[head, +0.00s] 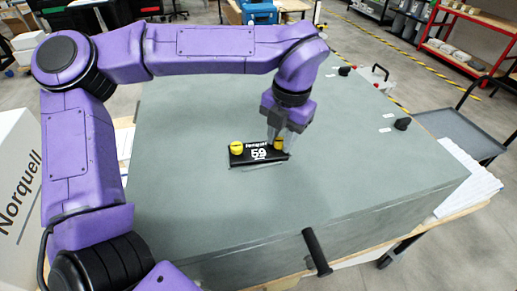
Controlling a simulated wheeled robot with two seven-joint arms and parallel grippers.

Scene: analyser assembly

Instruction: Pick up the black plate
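The black plate (258,154) lies on the grey-green top of the large box in the head view. It carries white lettering and a yellow knob at each end. My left gripper (277,146) points down at the plate's right end, by the right yellow knob. Its fingers overlap that knob in the picture. Whether they are closed on it or only around it is not clear. The left yellow knob (237,147) is uncovered. My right gripper is not in view.
The grey-green box top (200,195) is mostly clear around the plate. A black handle (317,252) stands out at its front edge. Small black knobs (402,124) sit at the right side. A grey cart (455,130) and red shelves (465,45) stand beyond.

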